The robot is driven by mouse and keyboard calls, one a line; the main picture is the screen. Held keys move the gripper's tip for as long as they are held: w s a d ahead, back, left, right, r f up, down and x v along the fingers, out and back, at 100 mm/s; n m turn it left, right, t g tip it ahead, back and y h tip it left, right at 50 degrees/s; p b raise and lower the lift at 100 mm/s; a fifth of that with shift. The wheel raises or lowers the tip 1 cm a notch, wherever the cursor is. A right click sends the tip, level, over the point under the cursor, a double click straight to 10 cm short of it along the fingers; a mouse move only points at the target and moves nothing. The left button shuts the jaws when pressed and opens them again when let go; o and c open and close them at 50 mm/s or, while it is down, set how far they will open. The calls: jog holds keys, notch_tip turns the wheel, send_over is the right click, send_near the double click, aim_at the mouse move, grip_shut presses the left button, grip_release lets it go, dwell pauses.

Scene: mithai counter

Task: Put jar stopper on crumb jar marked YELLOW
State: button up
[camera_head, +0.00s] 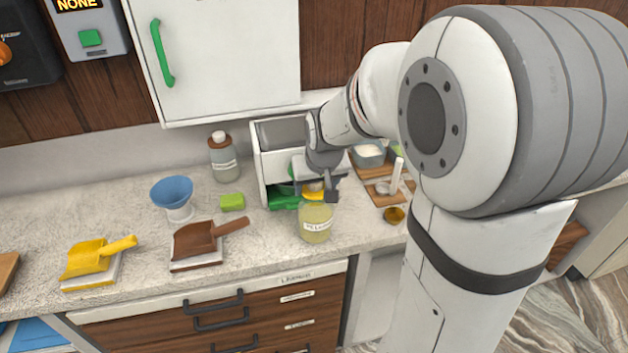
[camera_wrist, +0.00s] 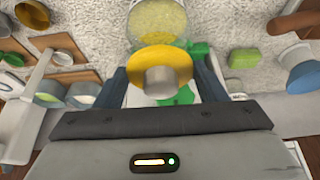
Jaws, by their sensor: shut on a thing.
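The crumb jar (camera_head: 316,229) stands upright on the counter, a clear jar with pale yellow crumbs and a label that seems to read YELLOW. It also shows at the top of the wrist view (camera_wrist: 158,20). The jar stopper is a yellow disc (camera_wrist: 150,60) with a grey knob, between my fingers; its yellow edge shows in the head view (camera_head: 313,194). My gripper (camera_wrist: 164,82) is shut on the stopper. It holds it above and slightly behind the jar. In the wrist view the stopper overlaps the jar's near edge, and the crumbs show beyond it.
Behind my gripper is a white open bin (camera_head: 262,170) with green things (camera_head: 283,203) at its front. A bottle (camera_head: 223,157), blue funnel (camera_head: 172,190), green block (camera_head: 232,202), brown scoop (camera_head: 194,240) and yellow scoop (camera_head: 88,257) stand left. A small bowl (camera_head: 394,215) lies right.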

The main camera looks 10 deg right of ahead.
jog(key=shift+f+b, duration=0.4)
jog(key=shift+f, duration=0.35)
jog(key=shift+s+f+b, duration=0.1)
jog(key=shift+f+b, duration=0.15)
jog(key=shift+b, duration=0.25)
dwell(0.3)
jog(key=o, duration=1.1)
jog(key=shift+r, duration=0.25)
jog(key=v, duration=0.7)
jog(key=shift+r, duration=0.2)
jog(key=shift+s, duration=0.15)
